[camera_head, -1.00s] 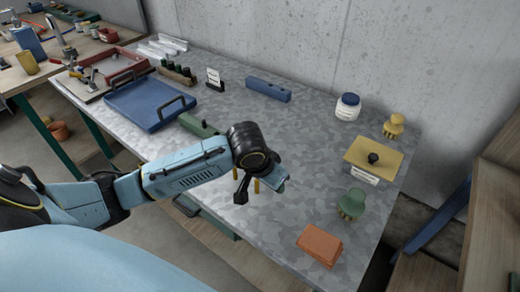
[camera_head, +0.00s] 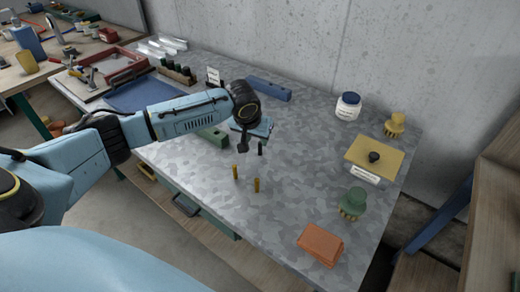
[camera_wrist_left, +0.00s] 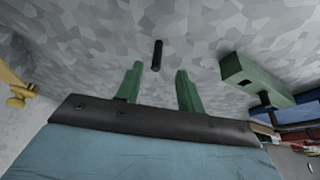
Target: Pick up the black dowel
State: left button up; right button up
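The black dowel (camera_head: 260,148) stands upright on the grey mottled table, just beside my left gripper (camera_head: 254,127) in the head view. In the left wrist view the black dowel (camera_wrist_left: 157,55) appears just beyond the fingertips, in line with the gap between them. The green fingers of my left gripper (camera_wrist_left: 159,73) are apart and empty. In the head view the fingers are mostly hidden by the wrist. My right gripper is not in view.
A green block (camera_head: 213,135) lies to the left, also seen in the wrist view (camera_wrist_left: 252,78). A blue block (camera_head: 268,88) lies behind.

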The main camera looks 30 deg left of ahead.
aim_at(259, 143)
pick_arm(q)
jog(key=shift+w+b+x, duration=0.2)
jog(key=shift+b+x, duration=0.1)
jog(key=shift+x, duration=2.35)
jog(key=shift+d, duration=0.2)
grip_shut()
